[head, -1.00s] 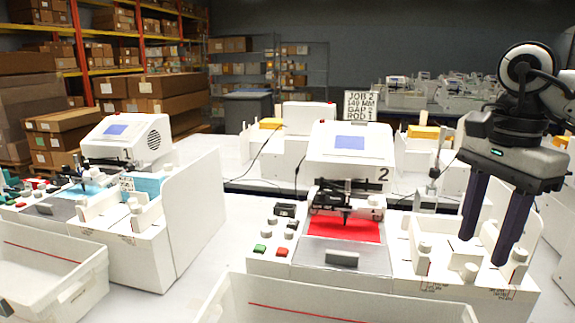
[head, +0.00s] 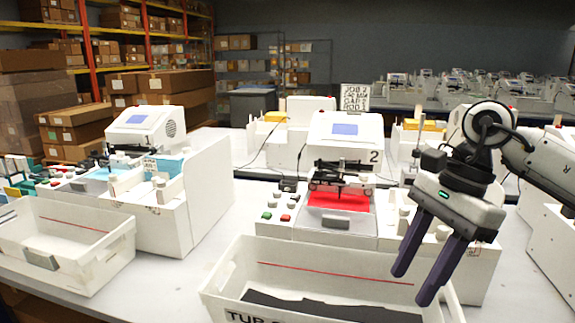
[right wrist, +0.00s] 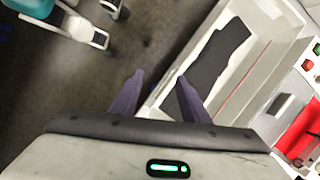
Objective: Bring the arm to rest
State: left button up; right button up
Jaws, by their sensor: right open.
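My right gripper (head: 414,286) hangs at the right of the head view, its two dark purple fingers apart with nothing between them. It points down in front of the right part of the plotter station, by the right end of the front tub. In the right wrist view the open fingers (right wrist: 158,80) show beside the tub, over the floor and the tub's edge. The plotter marked 2 (head: 345,128), white with a blue screen, stands behind to the left, apart from the gripper. Its bed holds a red sheet (head: 338,201). My left gripper is not in view.
A white tub (head: 240,262) with a red line stands at the front; a dark flat piece (head: 320,308) lies in it. It also shows in the right wrist view (right wrist: 222,52). Another tub (head: 110,228) and plotter (head: 145,122) stand left. Bare table (head: 530,275) shows at right.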

jog(key=s+a+f+m+t+y, duration=0.1)
jog(key=s+a+m+y, duration=0.1)
jog(key=a+m+y, duration=0.85)
jog(key=s+a+f+m+t+y, duration=0.1)
jog(key=s+a+m+y, duration=0.35)
jog(key=a, duration=0.95)
jog(key=w+d+f+m+t+h, duration=0.3)
jog(key=d+f+m+t+h, duration=0.45)
jog(key=m, duration=0.75)
jog(key=w+d+f+m+t+h, duration=0.25)
jog(key=d+f+m+t, duration=0.4)
jog(key=f+m, duration=0.65)
jog(key=s+d+f+m+g+h, duration=0.3)
jog(key=s+f+m, duration=0.3)
jog(key=s+f, duration=0.3)
jog(key=s+d+f+m+g+h, duration=0.3)
jog(key=s+f+m, duration=0.3)
jog(key=s+f, duration=0.4)
jog(key=shift+d+f+g, duration=0.3)
jog(key=shift+d+f, duration=0.25)
jog(key=shift+d, duration=0.25)
